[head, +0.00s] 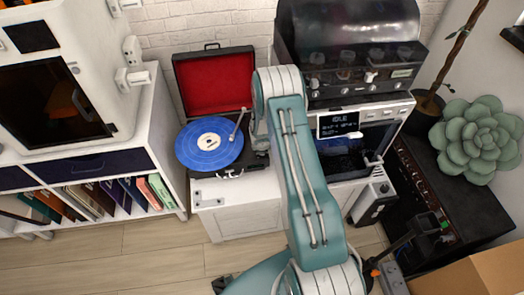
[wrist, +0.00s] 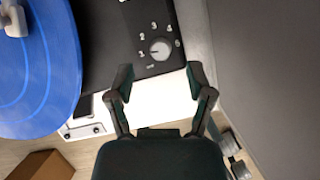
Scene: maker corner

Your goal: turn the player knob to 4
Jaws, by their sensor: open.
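The record player (head: 213,85) has an open red-lined lid and a blue record (head: 209,143) on its platter; it stands on a white cabinet. In the wrist view the player's knob (wrist: 161,49) is a round pale dial on the black deck, with small numbers in an arc around its left and upper sides. Its mark seems to point left, near the 1, but is small. My gripper (wrist: 162,80) is open and empty, its fingertips apart just below the knob in the picture, not around it. In the head view my arm hides the gripper and knob.
The blue record (wrist: 35,70) and tonearm (wrist: 14,20) are left of the knob. A grey machine side (wrist: 265,80) stands close on the right. In the head view, the machine with an IDLE screen (head: 338,123) stands right of the player; the shelf (head: 110,215) is left.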

